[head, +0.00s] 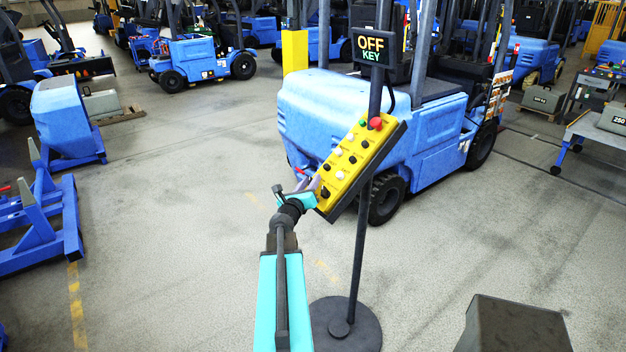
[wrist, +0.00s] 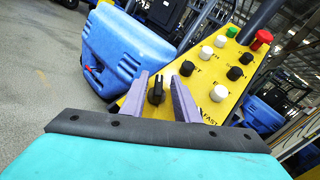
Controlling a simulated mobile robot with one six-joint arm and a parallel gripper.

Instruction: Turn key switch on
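The yellow control panel (head: 356,160) is tilted on a dark pole and carries several buttons. Its key switch, a black knob (wrist: 156,91), is at the panel's lower end, and its pointer stands roughly upright in the wrist view. The knob also shows in the head view (head: 325,193). A black display (head: 371,48) above the panel reads "OFF" over "KEY". My gripper (wrist: 160,77) is open, with one purple finger on each side of the knob and a gap at least on the right. In the head view my gripper (head: 312,191) is at the panel's lower left edge.
White, black, green and red buttons sit above the knob, with a white one (wrist: 218,93) close right of the right finger. The pole stands on a round base (head: 338,325). A blue forklift (head: 375,115) is behind the panel. A grey block (head: 512,325) is at front right.

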